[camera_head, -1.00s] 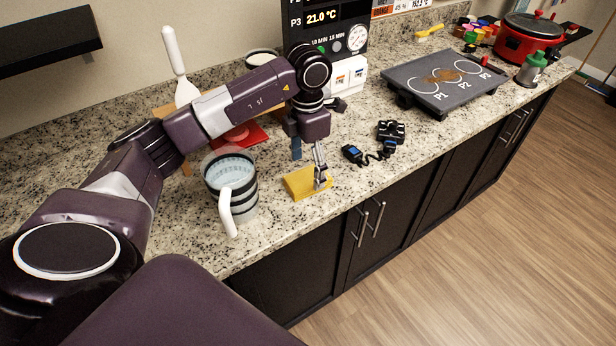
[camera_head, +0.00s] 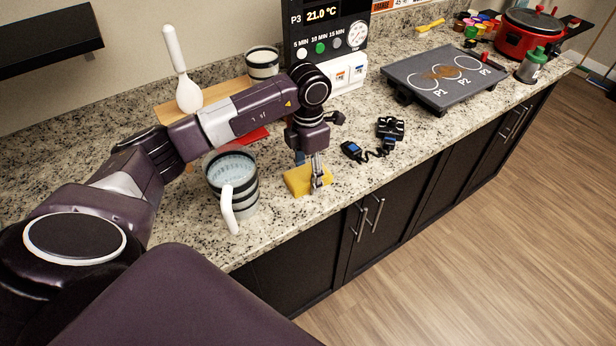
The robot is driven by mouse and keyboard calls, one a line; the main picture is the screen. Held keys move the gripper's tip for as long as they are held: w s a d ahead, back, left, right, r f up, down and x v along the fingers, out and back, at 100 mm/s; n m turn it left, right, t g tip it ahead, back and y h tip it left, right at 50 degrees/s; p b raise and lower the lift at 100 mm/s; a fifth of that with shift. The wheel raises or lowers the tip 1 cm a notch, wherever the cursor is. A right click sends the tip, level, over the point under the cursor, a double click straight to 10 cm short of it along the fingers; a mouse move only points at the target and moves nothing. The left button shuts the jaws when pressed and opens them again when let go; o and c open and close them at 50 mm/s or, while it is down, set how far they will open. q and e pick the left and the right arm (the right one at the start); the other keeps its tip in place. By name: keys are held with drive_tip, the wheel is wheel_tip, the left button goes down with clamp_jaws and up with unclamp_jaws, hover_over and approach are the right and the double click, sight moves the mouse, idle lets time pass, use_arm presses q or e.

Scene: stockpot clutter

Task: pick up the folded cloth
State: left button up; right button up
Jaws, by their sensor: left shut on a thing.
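The folded cloth (camera_head: 296,183) is a small yellow pad near the front edge of the granite counter, just right of the striped mug. My left gripper (camera_head: 317,187) reaches down from above and is shut on the right part of the cloth. The fingers hide part of the cloth. I cannot tell whether the cloth is clear of the counter. My right gripper is not in view.
A striped mug (camera_head: 246,187) stands close left of the cloth. A black device with a cable (camera_head: 390,130) lies to the right. A grey burner plate (camera_head: 430,88) and a red pot (camera_head: 522,42) stand further right. Speckled counter (camera_head: 352,188) is bare right of the gripper.

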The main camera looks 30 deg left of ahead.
use_arm(q)
drive_tip(key=shift+r, duration=0.15)
drive_tip(key=shift+w+r, duration=0.1)
drive_tip(key=shift+r, duration=0.5)
wheel_tip(320, 180, up, 8)
drive_tip(key=b, duration=0.2)
drive_tip(key=shift+r+b, duration=0.2)
drive_tip(key=shift+b, duration=0.15)
wheel_tip(320, 180, up, 10)
drive_tip(key=p, duration=0.1)
hover_over(308, 172)
drive_tip(key=shift+s+d+r, duration=0.1)
drive_tip(key=shift+s+d, duration=0.05)
drive_tip(key=shift+s, duration=0.05)
